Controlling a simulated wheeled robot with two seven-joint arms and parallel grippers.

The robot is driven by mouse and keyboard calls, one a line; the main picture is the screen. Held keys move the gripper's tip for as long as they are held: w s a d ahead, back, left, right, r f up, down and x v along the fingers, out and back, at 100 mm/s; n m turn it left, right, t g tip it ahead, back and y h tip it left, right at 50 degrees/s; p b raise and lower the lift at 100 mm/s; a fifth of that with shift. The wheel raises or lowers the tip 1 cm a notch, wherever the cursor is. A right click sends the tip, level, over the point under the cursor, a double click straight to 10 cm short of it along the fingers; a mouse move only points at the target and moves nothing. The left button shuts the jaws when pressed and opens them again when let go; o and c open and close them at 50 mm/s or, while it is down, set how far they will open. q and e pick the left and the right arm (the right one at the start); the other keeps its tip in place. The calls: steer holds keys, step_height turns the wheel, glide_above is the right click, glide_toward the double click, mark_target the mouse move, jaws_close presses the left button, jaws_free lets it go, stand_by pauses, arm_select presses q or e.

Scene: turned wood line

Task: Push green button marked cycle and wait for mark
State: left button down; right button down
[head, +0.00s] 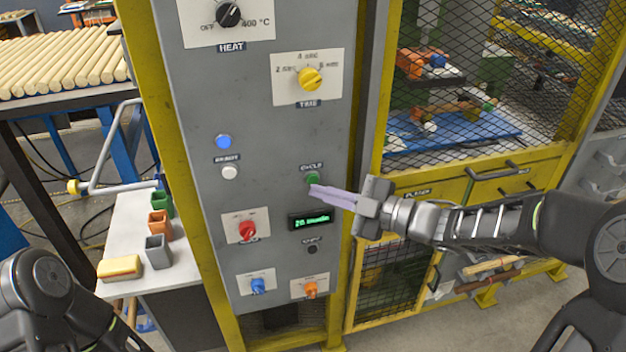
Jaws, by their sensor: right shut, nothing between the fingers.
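The green button (313,180) labelled CYCLE sits on the grey control panel (268,150). My right gripper (312,190) is shut and empty, and its fingertips are at the lower edge of the green button. I cannot tell whether they touch it. A small display (310,219) below the button shows green text, which looks like a number and a word. A dark round lamp or button (312,249) with a small label is under the display. My left arm shows at the lower left, but its gripper is out of view.
The panel also carries a black HEAT knob (229,14), a yellow TIME knob (310,79), a blue button (223,142), a white button (230,172) and a red knob (247,230). A yellow-framed mesh cage (480,80) stands to the right. Wooden rods (60,65) lie at the left.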

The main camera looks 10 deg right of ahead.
steer(key=shift+w, duration=0.1)
steer(key=shift+w, duration=0.35)
steer(key=shift+w, duration=0.35)
stand_by(0.9)
steer(key=shift+s, duration=0.8)
steer(key=s, duration=0.5)
steer(key=shift+d, duration=0.15)
stand_by(0.4)
stand_by(0.5)
